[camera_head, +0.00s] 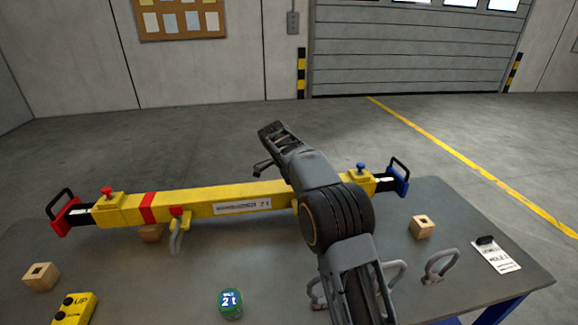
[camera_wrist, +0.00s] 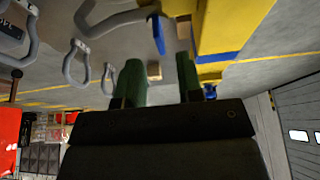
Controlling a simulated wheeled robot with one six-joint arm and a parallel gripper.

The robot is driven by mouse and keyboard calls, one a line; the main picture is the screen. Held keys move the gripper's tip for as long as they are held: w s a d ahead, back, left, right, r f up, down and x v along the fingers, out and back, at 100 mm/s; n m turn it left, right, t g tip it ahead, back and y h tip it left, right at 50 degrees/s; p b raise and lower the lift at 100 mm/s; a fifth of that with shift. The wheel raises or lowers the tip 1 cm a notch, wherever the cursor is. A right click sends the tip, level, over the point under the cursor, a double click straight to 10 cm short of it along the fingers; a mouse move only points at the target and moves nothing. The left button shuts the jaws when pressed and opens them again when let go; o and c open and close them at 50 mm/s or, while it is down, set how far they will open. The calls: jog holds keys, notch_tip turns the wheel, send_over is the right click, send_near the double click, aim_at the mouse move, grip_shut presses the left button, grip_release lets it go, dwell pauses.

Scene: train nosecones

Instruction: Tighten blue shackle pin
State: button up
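The yellow lifting beam (camera_head: 240,198) lies along the table, with a red left end and a blue right end. In the wrist view, a blue shackle pin (camera_wrist: 158,35) shows at the end of a grey shackle (camera_wrist: 115,18), close beside the yellow beam (camera_wrist: 222,25). My arm hides that spot in the head view, and I cannot tell how far the pin is screwed in. My gripper (camera_head: 268,132) is raised above the far side of the beam. In the wrist view its two green fingers (camera_wrist: 160,78) are apart with nothing held between them.
A red-pinned shackle (camera_head: 176,236) hangs under the beam's left half.

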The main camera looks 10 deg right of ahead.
jog(key=p+v, duration=0.1)
jog(key=v, duration=0.7)
jog(key=shift+a+r+p, duration=0.2)
jog(key=shift+r+p, duration=0.1)
jog(key=shift+r, duration=0.05)
